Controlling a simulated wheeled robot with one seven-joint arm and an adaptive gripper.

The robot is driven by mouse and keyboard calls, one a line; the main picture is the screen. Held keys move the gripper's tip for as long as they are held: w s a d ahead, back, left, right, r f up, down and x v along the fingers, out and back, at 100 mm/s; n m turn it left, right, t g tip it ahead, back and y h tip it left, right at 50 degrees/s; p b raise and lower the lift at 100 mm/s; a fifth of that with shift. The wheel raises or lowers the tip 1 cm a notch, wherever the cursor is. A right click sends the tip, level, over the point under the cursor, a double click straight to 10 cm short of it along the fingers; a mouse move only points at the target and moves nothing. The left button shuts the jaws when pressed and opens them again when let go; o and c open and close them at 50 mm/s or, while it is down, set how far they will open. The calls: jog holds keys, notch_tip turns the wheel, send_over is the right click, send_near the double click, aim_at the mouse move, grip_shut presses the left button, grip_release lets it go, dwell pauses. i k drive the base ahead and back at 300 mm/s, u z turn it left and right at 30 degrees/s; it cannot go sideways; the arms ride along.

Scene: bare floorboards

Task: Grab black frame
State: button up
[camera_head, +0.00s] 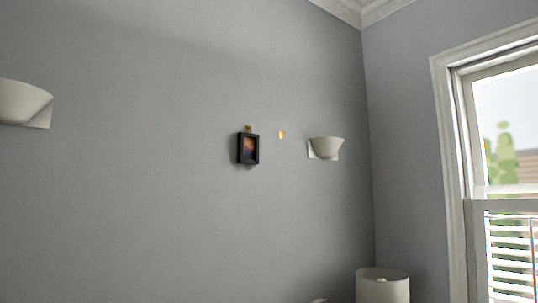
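The black frame (241,149) is small and upright, with a dark orange and purple picture inside it. It is on the grey wall, a little left of the middle of the head view. A small gold-brown piece (248,128) shows at its top edge. My gripper is not in this view, so whether it is open or shut does not show.
A small yellow piece (281,134) is on the wall right of the frame. White wall sconces stick out at the right (326,147) and the far left (24,103). A pale lampshade (382,287) stands low near the corner. A window (505,170) is at the right.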

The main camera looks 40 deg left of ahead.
aim_at(248, 143)
jog(key=i, duration=2.4)
jog(key=u, duration=2.1)
